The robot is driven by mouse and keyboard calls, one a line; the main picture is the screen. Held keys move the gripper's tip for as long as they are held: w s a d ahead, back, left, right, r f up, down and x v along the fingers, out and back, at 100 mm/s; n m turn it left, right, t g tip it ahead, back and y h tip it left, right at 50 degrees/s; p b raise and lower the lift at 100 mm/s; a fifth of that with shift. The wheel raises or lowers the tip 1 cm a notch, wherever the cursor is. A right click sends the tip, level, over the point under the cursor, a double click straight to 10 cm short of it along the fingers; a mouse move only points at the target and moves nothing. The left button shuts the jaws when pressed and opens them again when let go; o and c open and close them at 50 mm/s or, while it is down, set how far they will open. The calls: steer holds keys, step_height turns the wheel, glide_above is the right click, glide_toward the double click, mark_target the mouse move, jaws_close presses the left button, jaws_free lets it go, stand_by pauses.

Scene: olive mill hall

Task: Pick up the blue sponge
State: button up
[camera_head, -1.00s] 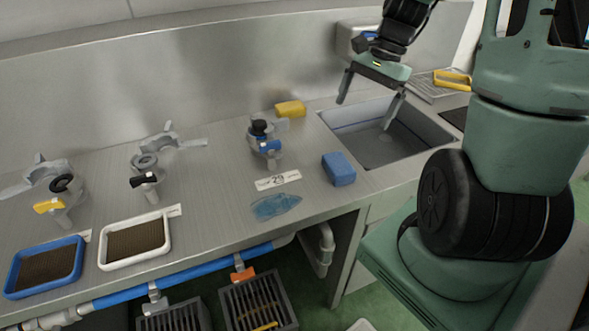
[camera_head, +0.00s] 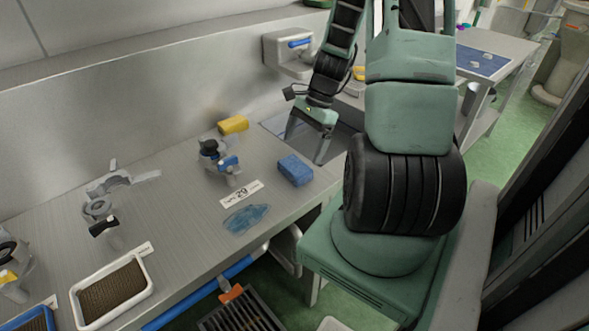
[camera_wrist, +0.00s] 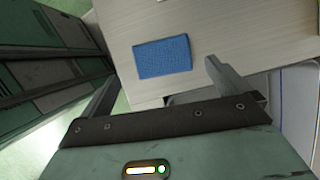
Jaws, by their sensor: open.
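The blue sponge (camera_head: 295,170) is a small rectangular block lying flat on the steel counter, near its front edge and left of the sink. In the wrist view the sponge (camera_wrist: 162,57) lies on the counter beyond the fingers, nearer the right finger. My gripper (camera_head: 305,146) is open and empty, above and just behind the sponge, near the sink's left side. In the wrist view my gripper (camera_wrist: 160,88) has its two fingers wide apart, and neither touches the sponge.
A yellow sponge (camera_head: 233,125) lies at the back of the counter. A grey valve fitting with blue handle (camera_head: 228,162) stands left of the blue sponge. A label marked 29 (camera_head: 240,194) and a clear blue piece (camera_head: 246,218) lie in front. The sink (camera_head: 341,140) is partly hidden.

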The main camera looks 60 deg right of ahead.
mark_target(294, 166)
steer(key=shift+p+x, duration=0.5)
steer(key=shift+x, duration=3.25)
steer(key=shift+w, duration=0.15)
steer(key=c, duration=0.8)
